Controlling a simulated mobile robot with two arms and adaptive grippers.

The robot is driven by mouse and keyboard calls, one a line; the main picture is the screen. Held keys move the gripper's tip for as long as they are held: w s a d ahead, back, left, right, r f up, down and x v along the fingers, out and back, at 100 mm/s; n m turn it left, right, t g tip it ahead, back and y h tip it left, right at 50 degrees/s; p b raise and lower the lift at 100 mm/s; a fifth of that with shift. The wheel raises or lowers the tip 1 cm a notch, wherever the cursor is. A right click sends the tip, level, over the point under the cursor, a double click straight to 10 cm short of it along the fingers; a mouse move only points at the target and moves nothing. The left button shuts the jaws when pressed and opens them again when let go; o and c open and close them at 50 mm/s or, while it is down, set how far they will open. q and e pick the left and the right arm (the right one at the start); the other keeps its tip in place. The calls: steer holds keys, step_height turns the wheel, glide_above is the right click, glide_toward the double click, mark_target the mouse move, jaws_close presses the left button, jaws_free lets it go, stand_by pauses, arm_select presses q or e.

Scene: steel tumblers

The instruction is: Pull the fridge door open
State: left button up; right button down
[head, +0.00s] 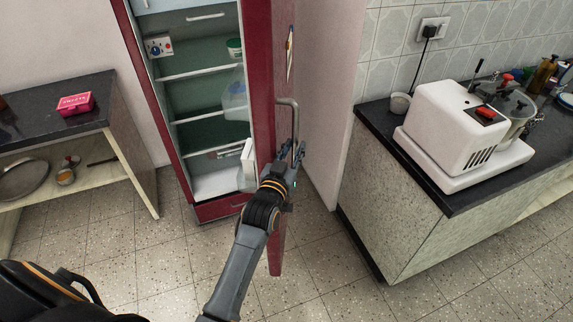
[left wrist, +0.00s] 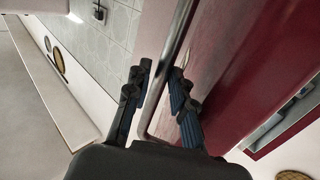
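The fridge (head: 162,110) stands at the back with its shelves in plain view. Its red door (head: 262,60) is swung open toward me and shows nearly edge-on in the head view; its outer face (left wrist: 235,60) fills the right of the left wrist view. A grey metal bar handle (head: 294,112) stands out from that face. My left gripper (head: 289,152) is at the lower part of the handle. In the left wrist view its fingers (left wrist: 161,108) are apart, one on each side of the bar (left wrist: 178,45), with gaps showing. My right gripper is out of view.
A dark-topped counter (head: 450,190) with a white appliance (head: 450,125) stands at right. A low shelf table (head: 95,88) with a pink box (head: 75,104) stands at left. The tiled floor (head: 165,260) in front of the fridge is clear.

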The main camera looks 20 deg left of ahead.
arm_select(q)
steer(key=s, duration=0.9)
steer(key=shift+s+d, duration=0.3)
steer(key=shift+d, duration=0.05)
steer(key=shift+c, duration=1)
steer(key=s+a+f+n, duration=0.1)
steer(key=a+n, duration=0.1)
steer(key=s+a+f+n+b, duration=0.1)
steer(key=a+f+n, duration=0.1)
steer(key=n, duration=0.1)
steer(key=s+a+f+n+b, duration=0.1)
steer(key=s+a+f+n, duration=0.1)
steer(key=shift+a+f+n+h, duration=0.1)
steer(key=shift+n+h, duration=0.2)
jaws_close()
steer(key=s+a+f+n+b, duration=0.2)
steer(key=s+a+n, duration=0.1)
steer(key=a+n, duration=0.55)
steer(key=w+d+n+p, duration=0.2)
steer(key=w+d+p, duration=0.1)
steer(key=w, duration=0.7)
steer(key=shift+w+d+p, duration=0.3)
steer(key=shift+d, duration=0.05)
